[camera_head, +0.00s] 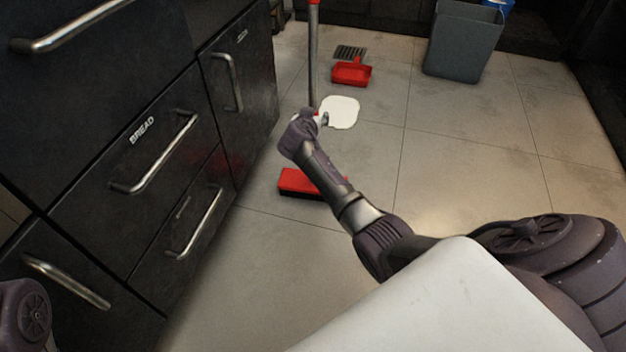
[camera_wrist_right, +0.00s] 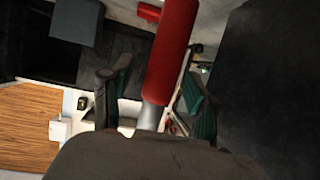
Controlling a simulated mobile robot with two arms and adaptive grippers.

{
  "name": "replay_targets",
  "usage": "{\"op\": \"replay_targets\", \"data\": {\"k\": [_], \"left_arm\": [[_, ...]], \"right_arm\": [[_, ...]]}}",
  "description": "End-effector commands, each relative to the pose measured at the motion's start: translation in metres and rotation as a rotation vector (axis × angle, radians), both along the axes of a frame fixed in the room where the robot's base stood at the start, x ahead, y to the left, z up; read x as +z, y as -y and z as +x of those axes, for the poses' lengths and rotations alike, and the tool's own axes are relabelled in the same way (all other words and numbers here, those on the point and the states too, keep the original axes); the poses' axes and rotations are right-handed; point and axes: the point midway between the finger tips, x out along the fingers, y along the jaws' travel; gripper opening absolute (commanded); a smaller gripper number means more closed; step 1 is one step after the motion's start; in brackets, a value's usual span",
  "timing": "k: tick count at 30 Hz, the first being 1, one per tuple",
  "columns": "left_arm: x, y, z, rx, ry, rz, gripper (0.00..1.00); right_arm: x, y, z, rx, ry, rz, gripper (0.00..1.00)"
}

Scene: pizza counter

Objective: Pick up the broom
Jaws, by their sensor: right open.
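The broom stands upright on the floor, with a red head (camera_head: 298,182) and a grey pole (camera_head: 313,65) that turns red at the top edge of the head view. My right gripper (camera_head: 319,118) is at the pole, above the broom head. In the right wrist view, the red grip (camera_wrist_right: 172,55) and grey pole run between the two spread fingers of my right gripper (camera_wrist_right: 155,90). The gripper is open; I cannot tell whether a finger touches the pole. My right arm hides part of the broom head. My left gripper is not in view.
Dark drawers (camera_head: 150,150) with metal handles line the left side. A white patch (camera_head: 341,112) lies on the floor behind the gripper. A grey bin (camera_head: 462,42) stands back right. The right floor is clear.

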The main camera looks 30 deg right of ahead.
Motion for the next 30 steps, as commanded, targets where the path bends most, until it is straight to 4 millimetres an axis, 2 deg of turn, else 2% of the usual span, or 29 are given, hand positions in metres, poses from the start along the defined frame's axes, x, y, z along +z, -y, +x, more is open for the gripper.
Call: {"op": "replay_targets", "data": {"k": [8,19,30], "left_arm": [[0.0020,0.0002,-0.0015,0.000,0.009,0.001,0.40],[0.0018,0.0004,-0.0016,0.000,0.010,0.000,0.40],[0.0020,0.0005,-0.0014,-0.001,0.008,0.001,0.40]], "right_arm": [[-0.0005,0.0024,0.0028,0.001,0.002,0.000,0.60],[-0.0008,0.0021,0.0026,0.001,0.000,0.000,0.00],[0.0023,0.0023,0.0036,0.001,0.005,-0.002,0.00]]}}
